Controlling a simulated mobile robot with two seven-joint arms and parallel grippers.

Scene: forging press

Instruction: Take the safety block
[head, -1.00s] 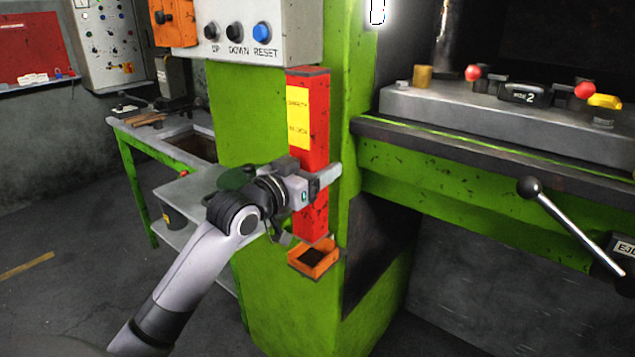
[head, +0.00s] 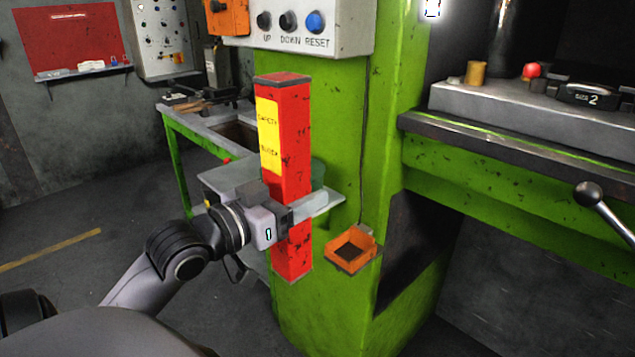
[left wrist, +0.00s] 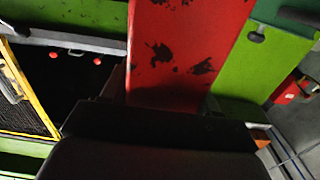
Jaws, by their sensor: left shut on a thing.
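The safety block (head: 289,143) is a tall red post with a yellow label and dark end caps. It stands upright in the head view, in front of the green press column. My left gripper (head: 308,208) is shut on its lower half, with a finger lying across its front. The block's bottom end hangs free, left of the orange holder (head: 350,250) on the column, and the holder is empty. In the left wrist view the block's worn red face (left wrist: 185,50) fills the middle above the dark gripper body. My right gripper is not in view.
A control box (head: 310,30) with UP, DOWN and RESET buttons sits above the block. A green-legged workbench (head: 180,125) stands behind to the left. The press bed (head: 530,120) and a ball-ended lever (head: 590,197) are at the right. Floor at the left is open.

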